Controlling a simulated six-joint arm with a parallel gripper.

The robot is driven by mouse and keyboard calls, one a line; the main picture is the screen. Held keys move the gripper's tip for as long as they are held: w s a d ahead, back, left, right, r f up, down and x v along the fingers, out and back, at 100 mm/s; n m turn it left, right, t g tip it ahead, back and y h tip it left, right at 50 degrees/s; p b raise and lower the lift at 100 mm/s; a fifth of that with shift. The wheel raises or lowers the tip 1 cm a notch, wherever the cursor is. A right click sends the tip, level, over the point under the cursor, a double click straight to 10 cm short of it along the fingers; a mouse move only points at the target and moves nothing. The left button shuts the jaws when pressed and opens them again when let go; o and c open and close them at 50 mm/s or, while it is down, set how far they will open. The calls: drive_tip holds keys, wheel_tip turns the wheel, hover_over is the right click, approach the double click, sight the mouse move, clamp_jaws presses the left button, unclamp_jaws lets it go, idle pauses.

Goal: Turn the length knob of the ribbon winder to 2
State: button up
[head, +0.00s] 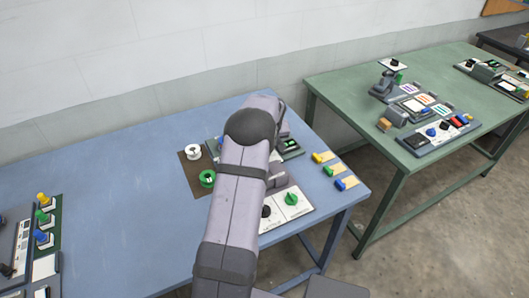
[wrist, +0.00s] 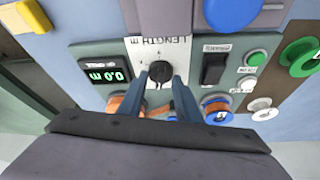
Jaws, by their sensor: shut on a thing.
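In the wrist view, the black length knob (wrist: 158,71) sits on a white plate lettered LENGTH M, which appears upside down. My gripper (wrist: 160,82) has its two blue-grey fingers on either side of the knob and is shut on it. The knob's pointer position cannot be made out. A display (wrist: 103,74) on the ribbon winder's grey-green panel (wrist: 190,50) shows green digits that look like 0.0 m, upside down. In the head view my arm hides the gripper, the knob and most of the winder.
In the wrist view, a black rocker switch (wrist: 214,68), a green button (wrist: 256,59) and several spools are close by. In the head view, a green knob (head: 291,199) stands on a white plate. The blue table (head: 110,180) is clear left of the spools.

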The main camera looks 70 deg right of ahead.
drive_tip(key=shift+f+n+t+y+b, duration=0.1)
drive_tip(key=shift+n+t+y+b, duration=0.25)
drive_tip(key=shift+n+b, duration=0.8)
drive_tip(key=shift+n, duration=0.25)
drive_tip(key=o, duration=1)
drive_tip(key=shift+s, duration=0.1)
drive_tip(key=shift+r, duration=0.2)
drive_tip(key=shift+b+v, duration=1.05)
drive_tip(key=shift+v, duration=2.5)
